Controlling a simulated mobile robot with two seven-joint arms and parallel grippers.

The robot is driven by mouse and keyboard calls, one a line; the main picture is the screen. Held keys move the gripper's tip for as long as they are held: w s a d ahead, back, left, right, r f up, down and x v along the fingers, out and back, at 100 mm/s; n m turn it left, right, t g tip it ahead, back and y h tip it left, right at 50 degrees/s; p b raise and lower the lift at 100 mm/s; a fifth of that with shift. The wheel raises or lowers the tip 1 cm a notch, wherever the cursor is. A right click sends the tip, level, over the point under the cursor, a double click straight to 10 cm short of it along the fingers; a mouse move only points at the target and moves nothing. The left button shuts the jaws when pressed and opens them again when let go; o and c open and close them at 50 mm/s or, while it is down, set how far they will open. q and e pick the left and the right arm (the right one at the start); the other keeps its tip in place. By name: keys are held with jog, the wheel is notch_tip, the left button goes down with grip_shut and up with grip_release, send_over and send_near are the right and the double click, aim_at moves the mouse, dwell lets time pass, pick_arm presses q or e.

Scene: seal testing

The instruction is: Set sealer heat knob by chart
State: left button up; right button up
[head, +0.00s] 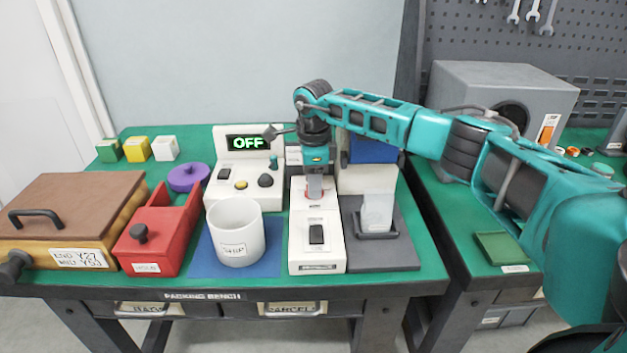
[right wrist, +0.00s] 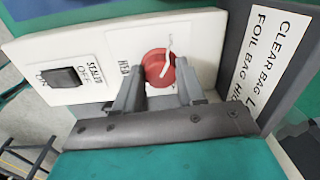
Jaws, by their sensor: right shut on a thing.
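The sealer (head: 316,240) is a long white box on the green bench, with a black rocker switch marked ON and OFF. Its red heat knob (right wrist: 157,68) has a white pointer line that points toward the top in the right wrist view, slightly right. My right gripper (right wrist: 157,95) is shut on the red knob, one finger on each side. In the head view my right gripper (head: 314,186) comes down over the sealer and mostly hides the knob. The chart (right wrist: 268,65) beside the sealer reads "CLEAR BAG L" and "FOIL BAG HI", cut off at the edge. The left gripper is out of view.
A clear pouch (head: 378,212) stands in a dark holder right of the sealer. A white cup (head: 236,235) stands on a blue mat at its left. Behind the cup, a console (head: 243,170) displays OFF. A red box (head: 157,240) and a brown-lidded box (head: 70,205) fill the left.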

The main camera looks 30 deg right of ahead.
jog(key=o, duration=1.1)
jog(key=shift+c, duration=0.2)
pick_arm(q)
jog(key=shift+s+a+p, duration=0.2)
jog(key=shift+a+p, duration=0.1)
jog(key=shift+p, duration=0.15)
pick_arm(e)
notch_tip(320, 180, up, 13)
jog(key=shift+s+a, duration=0.15)
jog(key=shift+s, duration=0.1)
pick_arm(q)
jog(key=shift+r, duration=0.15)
